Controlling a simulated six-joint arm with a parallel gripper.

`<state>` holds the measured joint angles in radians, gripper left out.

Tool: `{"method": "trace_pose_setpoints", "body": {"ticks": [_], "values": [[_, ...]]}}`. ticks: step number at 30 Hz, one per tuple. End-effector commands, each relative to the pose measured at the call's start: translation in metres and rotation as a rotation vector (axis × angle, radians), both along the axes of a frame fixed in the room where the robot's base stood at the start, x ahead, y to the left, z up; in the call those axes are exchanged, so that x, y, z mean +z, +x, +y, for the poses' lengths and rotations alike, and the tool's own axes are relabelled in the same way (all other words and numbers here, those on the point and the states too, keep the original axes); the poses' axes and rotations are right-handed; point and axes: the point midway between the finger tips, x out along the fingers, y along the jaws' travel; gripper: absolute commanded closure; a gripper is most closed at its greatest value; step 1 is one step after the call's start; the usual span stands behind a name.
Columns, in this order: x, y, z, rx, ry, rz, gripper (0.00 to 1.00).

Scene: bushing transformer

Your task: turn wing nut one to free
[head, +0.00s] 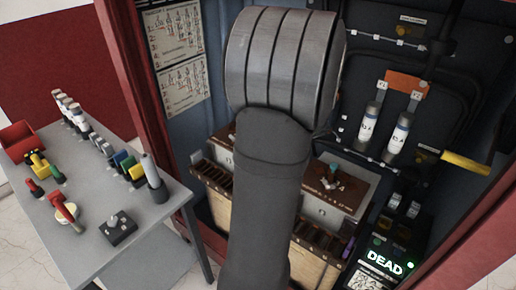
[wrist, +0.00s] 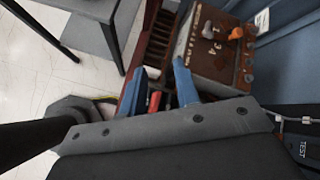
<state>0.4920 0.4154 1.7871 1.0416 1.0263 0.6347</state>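A brown transformer top (wrist: 220,62) lies beyond my gripper in the wrist view, with several small fittings on it. I cannot tell which, if any, is wing nut one. My gripper (wrist: 155,68) has its two blue fingers spread apart, with nothing visibly held between the tips. It is to the left of these fittings. In the head view my arm hides the gripper and the middle of the transformer. A teal fitting (head: 332,169) shows on the transformer's right part.
A grey table (head: 150,213) with several tools and a red bin (head: 20,139) stands left. Two white cylinders (head: 399,134), a yellow-handled tool (head: 465,162) and a lit DEAD display (head: 384,266) are at the cabinet's right. A small red piece (wrist: 154,101) shows between the finger bases.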

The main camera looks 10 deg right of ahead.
Motion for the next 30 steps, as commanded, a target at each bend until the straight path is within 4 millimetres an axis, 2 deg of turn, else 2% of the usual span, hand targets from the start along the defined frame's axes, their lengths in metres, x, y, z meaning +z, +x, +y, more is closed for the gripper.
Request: {"method": "trace_pose_setpoints", "body": {"ticks": [7,15,26,30], "values": [[0.012,-0.029,0.007,0.081,-0.12,-0.029,0.71],[0.015,-0.043,0.009,0.121,-0.177,-0.04,0.71],[0.015,-0.042,0.009,0.121,-0.177,-0.039,0.71],[0.012,-0.025,0.006,0.114,-0.14,-0.028,0.71]]}}
